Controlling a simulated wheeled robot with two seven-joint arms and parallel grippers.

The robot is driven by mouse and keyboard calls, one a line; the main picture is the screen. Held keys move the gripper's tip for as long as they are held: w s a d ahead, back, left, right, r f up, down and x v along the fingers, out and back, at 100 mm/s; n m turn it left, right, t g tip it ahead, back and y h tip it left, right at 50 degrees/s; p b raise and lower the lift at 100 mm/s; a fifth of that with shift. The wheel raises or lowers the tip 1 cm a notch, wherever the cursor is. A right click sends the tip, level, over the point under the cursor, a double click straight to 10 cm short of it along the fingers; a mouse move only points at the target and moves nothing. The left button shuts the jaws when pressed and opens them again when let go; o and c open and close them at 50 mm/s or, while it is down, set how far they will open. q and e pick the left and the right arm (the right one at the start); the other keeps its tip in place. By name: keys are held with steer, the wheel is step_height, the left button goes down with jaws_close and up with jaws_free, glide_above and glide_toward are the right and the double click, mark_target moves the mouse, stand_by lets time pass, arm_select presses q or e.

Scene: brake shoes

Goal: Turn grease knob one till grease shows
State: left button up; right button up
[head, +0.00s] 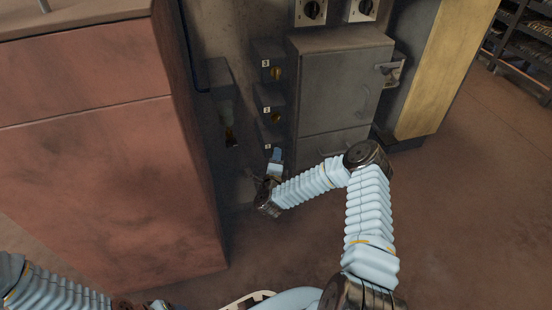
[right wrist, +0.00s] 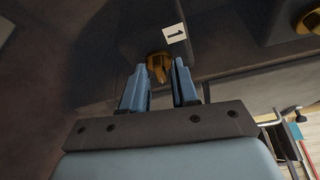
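Grease knob one (right wrist: 158,66) is a brass knob on a dark box, beside a white label marked 1 (right wrist: 174,33) in the right wrist view. My right gripper (right wrist: 160,72) is open, its two blue fingers on either side of the knob. A gap shows between the knob and the right finger; contact is unclear on the left. In the head view my right gripper (head: 276,156) is just below the box labelled 1 (head: 267,146) and hides the knob. My left gripper (head: 156,305) barely shows at the bottom edge. I see no clear grease.
Boxes with brass knobs two (head: 275,117) and three (head: 277,73) sit above. A grey cabinet (head: 342,85) stands to their right. A dark spout-like fitting (head: 226,108) with an orange-brown part is to their left. A large reddish cabinet (head: 105,170) fills the left.

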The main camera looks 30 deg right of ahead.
jaws_close()
steer(key=shift+d+r+m, duration=0.15)
steer(key=shift+m, duration=0.25)
steer(key=shift+d+r+m+g+y+p, duration=0.1)
steer(key=shift+m+g+y+p, duration=0.1)
steer(key=shift+m+y, duration=1.2)
steer(key=shift+d+r+m+g+y+p, duration=0.2)
steer(key=shift+m+y, duration=0.55)
steer(key=shift+m, duration=1.25)
steer(key=shift+r+m+g+y+p, duration=0.1)
steer(key=shift+m+y+p, duration=0.15)
steer(key=shift+m+y, duration=1.15)
steer(key=shift+m+h, duration=0.25)
steer(key=shift+m, duration=0.15)
